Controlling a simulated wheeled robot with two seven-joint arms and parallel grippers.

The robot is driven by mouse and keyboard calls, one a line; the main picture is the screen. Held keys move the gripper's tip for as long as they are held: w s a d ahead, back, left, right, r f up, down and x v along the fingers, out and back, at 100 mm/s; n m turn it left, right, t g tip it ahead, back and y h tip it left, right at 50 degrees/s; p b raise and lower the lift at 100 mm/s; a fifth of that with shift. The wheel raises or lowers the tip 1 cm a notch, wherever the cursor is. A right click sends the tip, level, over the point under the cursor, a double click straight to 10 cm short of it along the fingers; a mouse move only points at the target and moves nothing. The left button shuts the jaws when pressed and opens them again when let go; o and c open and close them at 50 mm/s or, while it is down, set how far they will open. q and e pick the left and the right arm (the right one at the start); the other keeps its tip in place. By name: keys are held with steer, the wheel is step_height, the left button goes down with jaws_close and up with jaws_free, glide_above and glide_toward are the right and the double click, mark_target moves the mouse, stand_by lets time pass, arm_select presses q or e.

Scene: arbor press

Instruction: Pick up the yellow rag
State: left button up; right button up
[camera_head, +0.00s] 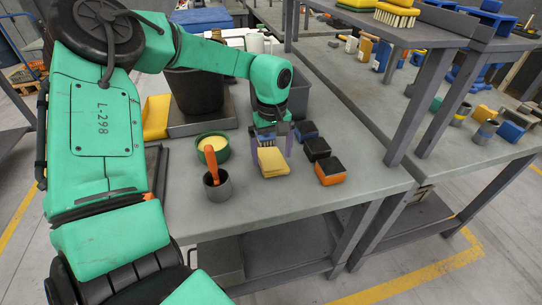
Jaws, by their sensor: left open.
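I cannot tell whether the fingers touch the rag. The left arm reaches in from the left and covers part of the table. My right gripper is not in view.
Dark sponges (317,149), one with an orange base (330,171), stand close right of the rag. A grey cup (217,186) with an orange handle and a green bowl (212,147) stand left. A black bucket (195,92) is behind. The table's front edge (300,212) is clear.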

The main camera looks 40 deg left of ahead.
mark_target(272, 160)
arm_select(q)
steer(key=shift+w+f, duration=0.1)
steer(key=shift+f, duration=0.85)
steer(key=c, duration=1.1)
steer(key=shift+r, duration=0.1)
steer(key=shift+c, duration=0.2)
step_height(272, 160, up, 20)
